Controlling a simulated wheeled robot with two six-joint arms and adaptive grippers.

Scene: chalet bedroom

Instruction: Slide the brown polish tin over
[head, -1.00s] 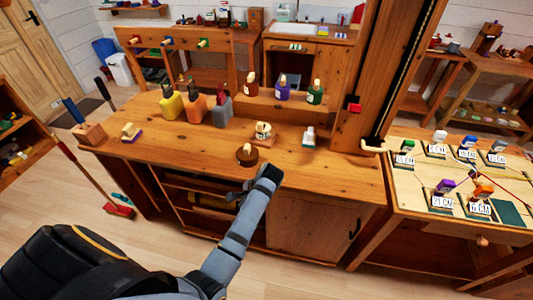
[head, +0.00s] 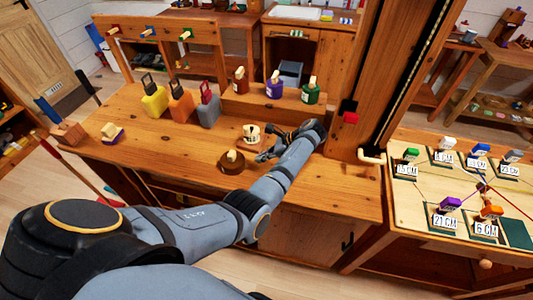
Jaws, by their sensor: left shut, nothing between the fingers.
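The brown polish tin (head: 233,167), a low round dark tin with a light wooden knob on top, sits upright near the front of the wooden workbench (head: 180,148). My left gripper (head: 263,157) is low over the bench, just right of the tin. Its fingers are shut and hold nothing. Whether the fingertips touch the tin or the bench, I cannot tell. A cream-coloured tin (head: 250,138) stands just behind the brown one. My forearm crosses the bench's front edge and hides part of the bench top. My right gripper is out of view.
Several small bottles stand on a raised shelf (head: 290,108). A thick wooden post (head: 385,75) rises at right. The bench is clear left of the brown tin.

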